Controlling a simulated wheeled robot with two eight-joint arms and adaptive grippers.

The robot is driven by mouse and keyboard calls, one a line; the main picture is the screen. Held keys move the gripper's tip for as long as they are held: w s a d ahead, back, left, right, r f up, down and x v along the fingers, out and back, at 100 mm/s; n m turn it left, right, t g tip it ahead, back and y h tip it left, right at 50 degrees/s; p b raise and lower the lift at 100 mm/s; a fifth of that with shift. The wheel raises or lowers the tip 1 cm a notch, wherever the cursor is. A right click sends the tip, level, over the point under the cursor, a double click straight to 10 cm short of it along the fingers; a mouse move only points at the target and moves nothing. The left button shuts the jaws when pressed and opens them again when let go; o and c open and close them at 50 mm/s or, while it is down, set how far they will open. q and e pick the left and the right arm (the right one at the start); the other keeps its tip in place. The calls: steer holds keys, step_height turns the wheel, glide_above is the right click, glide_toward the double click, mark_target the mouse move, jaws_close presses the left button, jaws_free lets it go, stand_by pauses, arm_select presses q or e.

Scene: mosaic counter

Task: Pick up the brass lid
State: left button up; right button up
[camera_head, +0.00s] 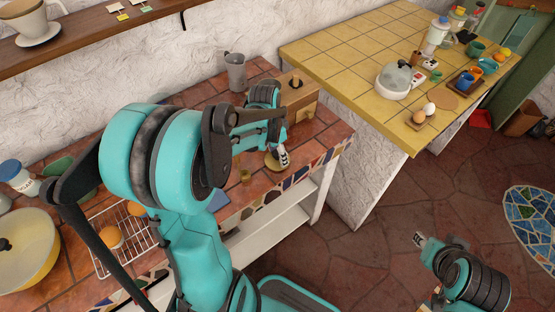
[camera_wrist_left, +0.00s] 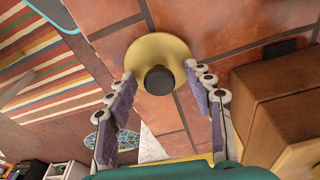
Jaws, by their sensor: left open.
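The brass lid (camera_wrist_left: 160,43) is a round gold disc with a black knob, lying on the terracotta tiles in the left wrist view. In the head view the lid (camera_head: 271,164) shows near the front edge of the tiled counter, partly hidden by my left gripper (camera_head: 282,158). In the left wrist view my left gripper (camera_wrist_left: 160,76) is open, with one finger on each side of the lid and its knob between them. I cannot tell whether the fingers touch it. My right gripper (camera_head: 419,239) hangs over the floor at lower right, away from the lid; its jaws are unclear.
A wooden box (camera_wrist_left: 275,105) stands close to the right finger in the wrist view. A small brass cup (camera_head: 245,176) stands left of the lid. A grey pitcher (camera_head: 235,72) is at the back. A wire rack (camera_head: 120,215) is at left. The yellow counter (camera_head: 340,60) bears several items.

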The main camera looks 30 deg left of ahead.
arm_select(q)
jaws_close()
steer(key=shift+r, duration=0.15)
arm_select(e)
steer(key=shift+r, duration=0.1)
